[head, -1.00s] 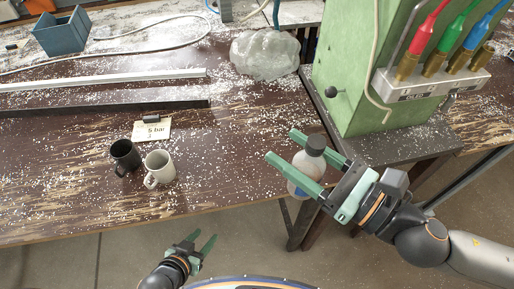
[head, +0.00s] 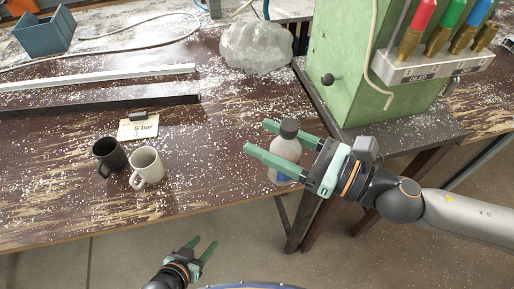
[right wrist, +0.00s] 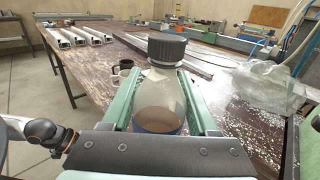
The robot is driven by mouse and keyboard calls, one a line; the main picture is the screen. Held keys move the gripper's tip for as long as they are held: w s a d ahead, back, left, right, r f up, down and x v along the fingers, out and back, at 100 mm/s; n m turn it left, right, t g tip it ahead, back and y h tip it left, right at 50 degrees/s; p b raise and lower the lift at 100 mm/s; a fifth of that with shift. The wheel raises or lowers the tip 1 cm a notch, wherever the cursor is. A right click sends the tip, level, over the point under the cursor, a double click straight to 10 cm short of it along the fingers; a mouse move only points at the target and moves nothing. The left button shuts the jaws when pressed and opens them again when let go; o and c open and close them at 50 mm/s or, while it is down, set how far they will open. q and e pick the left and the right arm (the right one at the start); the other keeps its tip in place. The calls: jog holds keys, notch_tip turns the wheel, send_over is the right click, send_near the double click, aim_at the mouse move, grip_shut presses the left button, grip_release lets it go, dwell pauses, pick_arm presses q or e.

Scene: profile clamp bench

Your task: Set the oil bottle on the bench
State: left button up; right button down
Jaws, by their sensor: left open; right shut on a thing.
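The oil bottle (head: 286,153) is a clear bottle with a dark grey cap and a blue band low down. It is upright between the green fingers of my right gripper (head: 257,137), which is shut on it. In the head view it shows over the front right edge of the brown bench (head: 220,170); I cannot tell whether its base touches. In the right wrist view the bottle (right wrist: 158,98) fills the middle, with brownish liquid in it. My left gripper (head: 200,249) is open and empty, low in front of the bench.
A black mug (head: 109,154) and a white mug (head: 147,167) stand left of the bottle, near a "5 bar" card (head: 138,129). A clear plastic bag (head: 256,48) lies behind. A green machine (head: 350,75) stands at right. The bench between mugs and bottle is clear.

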jog(key=w+a+f+b, duration=0.1)
jog(key=w+f, duration=0.1)
jog(key=f, duration=0.1)
jog(key=w+f+b, duration=0.1)
jog(key=w+f, duration=0.1)
jog(key=f, duration=0.1)
jog(key=w+a+f+b, duration=0.1)
jog(key=w+f, duration=0.1)
jog(key=f, duration=0.1)
jog(key=shift+w+a+f, duration=0.15)
jog(key=shift+a+f, duration=0.05)
jog(key=shift+a, duration=0.1)
jog(key=shift+f, duration=0.2)
pick_arm(q)
jog(key=shift+w+d+f+h, duration=0.3)
jog(key=shift+w+d+f, duration=0.2)
jog(key=shift+d+f, duration=0.3)
pick_arm(e)
jog(key=shift+r, duration=0.1)
pick_arm(q)
jog(key=shift+d, duration=0.1)
pick_arm(e)
jog(key=shift+f, duration=0.25)
jog(key=shift+c, duration=0.8)
grip_release()
pick_arm(q)
jog(key=shift+w, duration=0.2)
